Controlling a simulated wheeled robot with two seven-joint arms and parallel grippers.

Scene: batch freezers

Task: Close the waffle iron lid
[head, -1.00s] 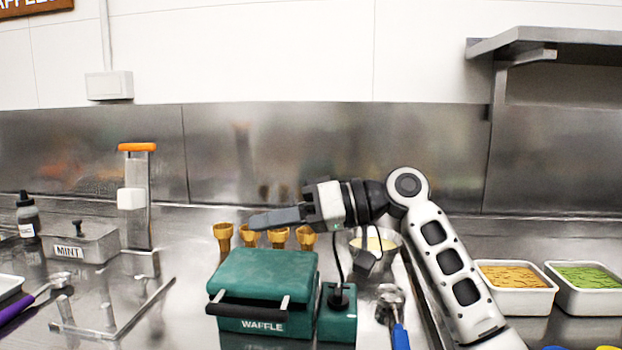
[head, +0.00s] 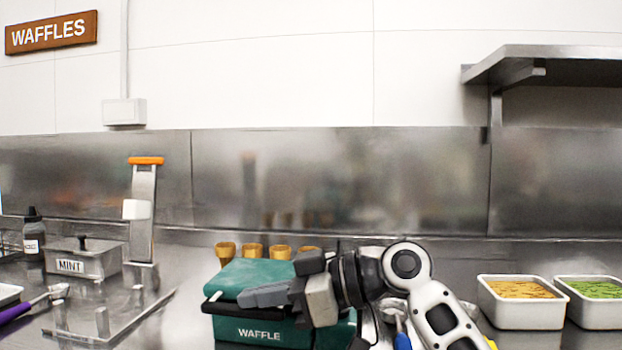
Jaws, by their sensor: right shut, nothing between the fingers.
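The green waffle iron (head: 260,333) stands on the steel counter, with WAFFLE on its front. Its green lid (head: 250,274) is down on the base, with a dark, light-ended handle bar along the front. My right gripper (head: 242,297) is shut and empty, pointing left in front of the lid's right half. It hides part of the handle and the lid's right side. I cannot tell whether it touches the lid. My left gripper is not in view.
Several waffle cones (head: 252,251) stand behind the iron. A MINT container (head: 84,260) and a metal stand with an orange top (head: 146,161) are at left. White trays of orange (head: 522,316) and green toppings (head: 598,316) are at right.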

